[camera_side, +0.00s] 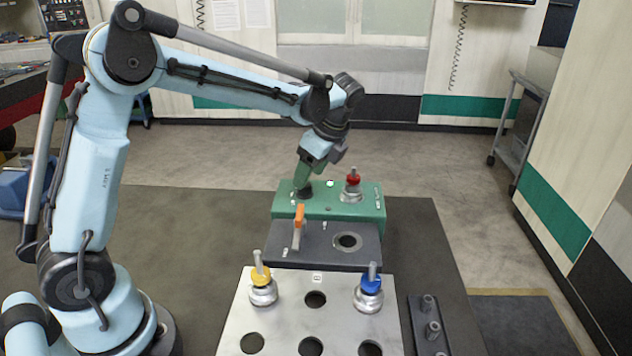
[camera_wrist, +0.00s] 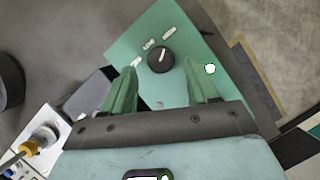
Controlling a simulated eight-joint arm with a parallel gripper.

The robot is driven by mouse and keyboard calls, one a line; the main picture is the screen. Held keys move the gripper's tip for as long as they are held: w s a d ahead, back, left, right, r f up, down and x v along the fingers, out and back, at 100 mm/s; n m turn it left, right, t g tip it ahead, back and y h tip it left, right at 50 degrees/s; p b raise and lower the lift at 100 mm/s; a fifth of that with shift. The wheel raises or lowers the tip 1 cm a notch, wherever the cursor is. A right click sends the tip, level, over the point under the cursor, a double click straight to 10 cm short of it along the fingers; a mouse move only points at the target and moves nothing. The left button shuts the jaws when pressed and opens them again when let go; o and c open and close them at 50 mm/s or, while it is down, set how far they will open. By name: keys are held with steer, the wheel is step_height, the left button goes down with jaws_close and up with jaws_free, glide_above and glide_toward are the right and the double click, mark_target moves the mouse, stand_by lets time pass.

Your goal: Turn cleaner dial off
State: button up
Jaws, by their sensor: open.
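The green cleaner box (camera_side: 362,207) stands at the back of the dark work table, and it fills the upper middle of the wrist view (camera_wrist: 130,45). Its black round dial (camera_wrist: 161,59) has a white pointer line aimed up and slightly right, roughly toward the rightmost of three small white labels (camera_wrist: 168,32), too small to read surely. The dial's base (camera_side: 304,193) shows under my gripper in the side view. My gripper (camera_wrist: 161,70) is open, with one green finger on each side of the dial in the wrist view. Contact cannot be told.
A red-topped fitting (camera_side: 353,186) stands on the box right of my gripper, near a white button (camera_wrist: 210,69). In front are a dark block with an orange-handled lever (camera_side: 299,217) and a metal plate (camera_side: 284,328) with yellow (camera_side: 261,275) and blue (camera_side: 371,284) fittings.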

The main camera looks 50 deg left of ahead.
mark_target(307, 185)
steer(key=shift+x, duration=1.5)
steer(key=c, duration=1)
